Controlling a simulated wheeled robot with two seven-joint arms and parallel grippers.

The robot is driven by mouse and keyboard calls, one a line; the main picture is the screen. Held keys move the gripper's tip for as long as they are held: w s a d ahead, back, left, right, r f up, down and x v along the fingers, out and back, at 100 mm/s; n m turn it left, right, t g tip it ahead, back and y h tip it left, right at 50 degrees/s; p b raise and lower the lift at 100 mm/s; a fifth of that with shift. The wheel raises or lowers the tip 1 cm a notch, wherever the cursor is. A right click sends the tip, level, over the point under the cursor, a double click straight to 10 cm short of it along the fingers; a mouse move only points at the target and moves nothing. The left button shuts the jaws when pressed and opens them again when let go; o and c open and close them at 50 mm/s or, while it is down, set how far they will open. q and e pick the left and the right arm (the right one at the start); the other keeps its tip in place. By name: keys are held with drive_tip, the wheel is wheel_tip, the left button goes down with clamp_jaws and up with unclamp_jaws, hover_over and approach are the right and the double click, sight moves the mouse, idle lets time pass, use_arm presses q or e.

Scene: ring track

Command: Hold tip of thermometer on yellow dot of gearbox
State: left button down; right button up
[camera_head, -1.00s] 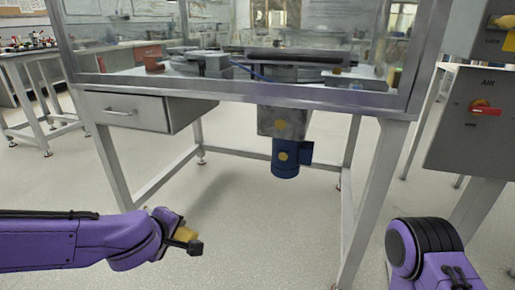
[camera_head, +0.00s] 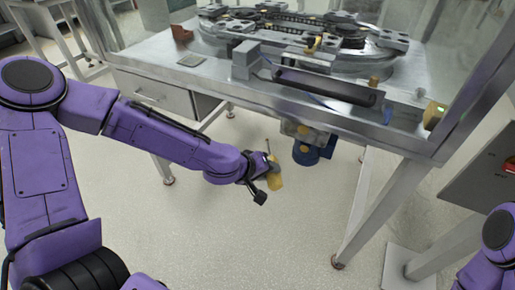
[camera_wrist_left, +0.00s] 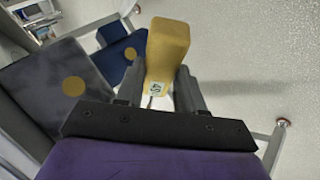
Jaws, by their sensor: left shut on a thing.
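The thermometer (camera_head: 275,178) has a yellow body and is held in my left gripper (camera_head: 264,177), beside and left of the motor under the table. The wrist view shows its yellow body (camera_wrist_left: 168,45) between the shut fingers (camera_wrist_left: 158,88), with a short piece of thin metal probe below. The grey gearbox (camera_wrist_left: 40,100) carries a yellow dot (camera_wrist_left: 73,86); in the head view the gearbox (camera_head: 318,136) is partly hidden under the table edge. The blue motor (camera_head: 310,156) hangs below it and has its own yellow dot (camera_wrist_left: 130,53). The probe tip appears apart from the gearbox dot. My right gripper is out of view.
The metal table (camera_head: 165,50) with a ring track (camera_head: 285,30) on top stands above the gearbox. A drawer (camera_head: 150,92) and table legs (camera_head: 362,210) flank the space below. The floor (camera_head: 240,235) in front is clear.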

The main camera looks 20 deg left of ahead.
use_arm(q)
drive_tip(key=s+d+r+m+g+h+p, duration=0.35)
drive_tip(key=s+r+m+p, duration=0.4)
drive_tip(key=s+p, duration=0.8)
drive_tip(key=shift+n, duration=0.45)
drive_tip(key=shift+w+a+r+b, duration=0.15)
drive_tip(key=shift+w+b, duration=0.1)
drive_tip(key=shift+w, duration=2.15)
drive_tip(key=shift+w+r+b, duration=0.2)
drive_tip(key=shift+w+b, duration=0.05)
drive_tip(key=shift+w, duration=2.15)
drive_tip(key=shift+w+a+r+b, duration=0.15)
drive_tip(key=shift+w+b, duration=0.1)
drive_tip(key=shift+w, duration=2.15)
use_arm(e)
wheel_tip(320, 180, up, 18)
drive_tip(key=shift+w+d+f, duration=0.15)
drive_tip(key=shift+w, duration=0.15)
use_arm(q)
drive_tip(key=shift+s, duration=0.25)
drive_tip(key=s+p, duration=0.4)
drive_tip(key=s, duration=1.1)
drive_tip(key=shift+s+a, duration=0.25)
drive_tip(key=shift+s, duration=0.05)
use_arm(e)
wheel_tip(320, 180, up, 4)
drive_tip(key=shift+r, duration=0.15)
